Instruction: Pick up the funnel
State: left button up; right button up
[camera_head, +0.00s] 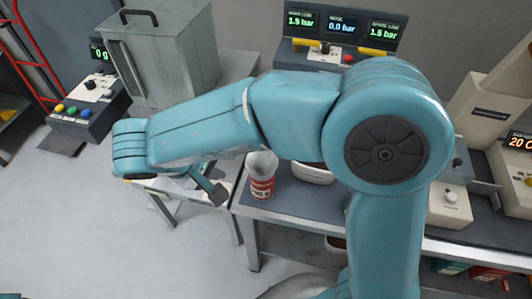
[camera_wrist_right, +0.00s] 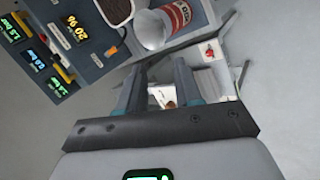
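A pale, translucent funnel (camera_head: 262,163) sits on top of a red and white can (camera_head: 262,187) near the left edge of the grey bench. In the right wrist view the funnel (camera_wrist_right: 153,29) shows its wide round mouth, with the can (camera_wrist_right: 180,14) behind it. My right gripper (camera_head: 213,192) is left of the can in the head view, apart from it and partly hidden under my own arm. In the right wrist view its two fingers (camera_wrist_right: 158,74) are spread and nothing is between them. My left gripper is not in view.
A container of dark material (camera_wrist_right: 113,11) stands beside the funnel on the bench (camera_head: 310,199). A grey metal hopper (camera_head: 165,50) and a button box (camera_head: 90,105) stand at the back left. A pressure display panel (camera_head: 340,28) is behind the bench. Open floor lies at front left.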

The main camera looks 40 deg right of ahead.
send_near(252, 171)
jog(key=s+x, duration=0.1)
jog(key=x, duration=0.4)
jog(key=p+x, duration=0.2)
jog(key=x, duration=0.1)
jog(key=shift+w+d+f, duration=0.1)
jog(key=shift+w+f, duration=0.1)
jog(key=shift+w, duration=0.3)
grip_shut()
